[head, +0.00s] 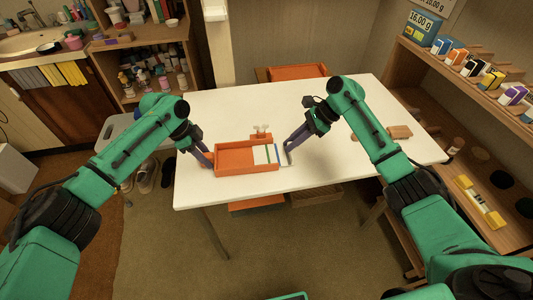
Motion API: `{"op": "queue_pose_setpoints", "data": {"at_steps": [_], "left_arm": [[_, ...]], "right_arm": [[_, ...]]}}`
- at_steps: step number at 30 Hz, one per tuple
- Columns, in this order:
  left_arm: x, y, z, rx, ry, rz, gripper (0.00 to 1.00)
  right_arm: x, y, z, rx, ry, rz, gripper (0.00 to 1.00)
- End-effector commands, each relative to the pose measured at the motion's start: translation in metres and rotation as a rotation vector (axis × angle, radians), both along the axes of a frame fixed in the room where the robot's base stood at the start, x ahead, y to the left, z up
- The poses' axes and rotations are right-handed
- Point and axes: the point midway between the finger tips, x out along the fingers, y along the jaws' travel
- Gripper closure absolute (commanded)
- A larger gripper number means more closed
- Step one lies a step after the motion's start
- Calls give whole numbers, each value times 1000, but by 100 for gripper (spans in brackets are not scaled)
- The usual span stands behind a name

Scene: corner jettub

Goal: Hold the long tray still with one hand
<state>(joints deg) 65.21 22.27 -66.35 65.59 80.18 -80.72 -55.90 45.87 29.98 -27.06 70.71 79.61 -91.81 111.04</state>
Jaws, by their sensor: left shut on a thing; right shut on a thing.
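The long orange tray (235,170) lies on the white table near its front edge. My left gripper (208,161) is shut on the tray's left end wall. Several pale upright pieces with green and blue edges (265,154) stand side by side in the tray's right part; the left part looks empty. My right gripper (287,153) is at the tray's right end, shut on a white piece (283,158). Its fingertips partly hide that piece, and I cannot tell whether the piece touches the tray.
A small orange object (262,134) stands just behind the tray. Brown pieces (399,132) lie on the white table (330,185) at the right. Shelves (460,75) with small boxes border the right side. The table's left rear and front right are clear.

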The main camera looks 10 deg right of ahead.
Motion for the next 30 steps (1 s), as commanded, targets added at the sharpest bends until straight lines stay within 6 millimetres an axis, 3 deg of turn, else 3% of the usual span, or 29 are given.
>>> {"op": "queue_pose_setpoints", "data": {"at_steps": [19,28,29,30], "left_arm": [[-3,2,-6,8,11,1,100],[-3,2,-6,9,11,1,100],[-3,2,-6,8,10,2,100],[-3,2,-6,8,10,2,100]], "right_arm": [[-1,-24,0,-1,-1,-2,100],[-1,-26,0,0,-1,0,100],[-1,-26,0,0,-1,0,72],[-1,-26,0,0,-1,0,62]]}}
